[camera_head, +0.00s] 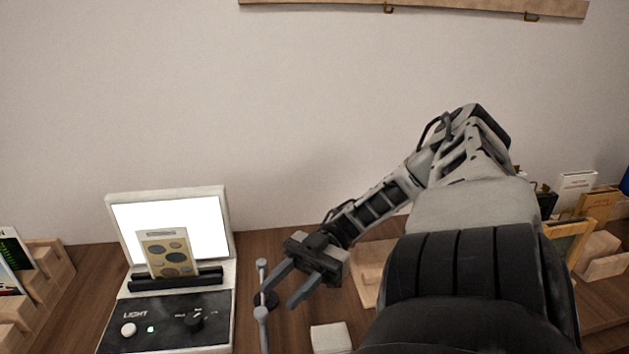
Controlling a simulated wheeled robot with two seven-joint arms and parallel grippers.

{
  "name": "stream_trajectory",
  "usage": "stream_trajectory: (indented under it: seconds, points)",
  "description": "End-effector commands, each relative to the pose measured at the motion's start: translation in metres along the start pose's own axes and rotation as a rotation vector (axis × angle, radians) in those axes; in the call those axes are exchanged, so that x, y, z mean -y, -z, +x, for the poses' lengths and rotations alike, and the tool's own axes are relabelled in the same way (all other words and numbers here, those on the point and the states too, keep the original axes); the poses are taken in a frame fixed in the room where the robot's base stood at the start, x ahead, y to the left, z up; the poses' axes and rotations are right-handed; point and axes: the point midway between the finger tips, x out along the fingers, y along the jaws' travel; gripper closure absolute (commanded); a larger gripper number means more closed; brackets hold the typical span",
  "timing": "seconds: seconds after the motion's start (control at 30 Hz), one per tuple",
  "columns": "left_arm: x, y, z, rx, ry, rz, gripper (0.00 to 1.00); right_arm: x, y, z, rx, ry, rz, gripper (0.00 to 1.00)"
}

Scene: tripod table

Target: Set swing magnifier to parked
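A thin grey jointed post (262,291) with rounded knobs stands just right of the light box, with a dark round part behind it. It looks like part of the swing magnifier; no lens can be made out, and its lower end runs out of the picture. My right gripper (281,294) reaches in from the right. Its two fingers are apart and point down-left towards the post, with nothing seen between them. The left fingertip is very close to the post; I cannot tell whether they touch. My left gripper is not in view.
A light box (231,310) with a lit white panel, a card (168,254) and a control knob stands at left. Wooden racks stand at far left (48,283) and far right (604,262). A small white block (331,338) lies below my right gripper.

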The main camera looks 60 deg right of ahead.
Motion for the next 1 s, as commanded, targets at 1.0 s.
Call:
stream_trajectory:
  seconds: [1.0]
  points:
    - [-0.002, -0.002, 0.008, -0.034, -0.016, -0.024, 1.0, 0.0, 0.0, -0.103, -0.002, 0.001, 0.0, 0.63]
